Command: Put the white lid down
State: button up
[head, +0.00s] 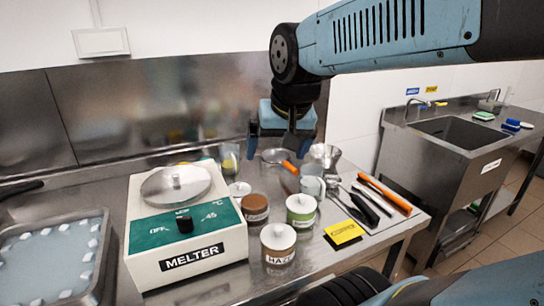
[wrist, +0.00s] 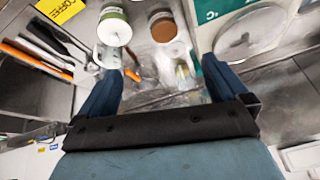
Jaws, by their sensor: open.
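A white lid with a knob (head: 239,188) appears to lie on the steel worktop between the melter and the lidless brown jar (head: 254,208). My gripper (head: 283,146) is open and empty, raised above the back of the worktop. Its two fingers stand wide apart in the wrist view (wrist: 162,70), with nothing held between them.
The melter (head: 190,255) stands left of the jars. Two jars wear white lids: a green-labelled one (head: 301,211) and one in front (head: 278,244). A clear jug (head: 312,186), a yellow sign (head: 343,233) and orange- and black-handled tools (head: 384,194) crowd the right.

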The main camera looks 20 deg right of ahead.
jog(key=s+n, duration=0.2)
jog(key=s, duration=0.1)
jog(key=shift+s+f+n+t, duration=0.2)
jog(key=shift+f+n+t, duration=0.1)
jog(key=shift+f+n, duration=0.1)
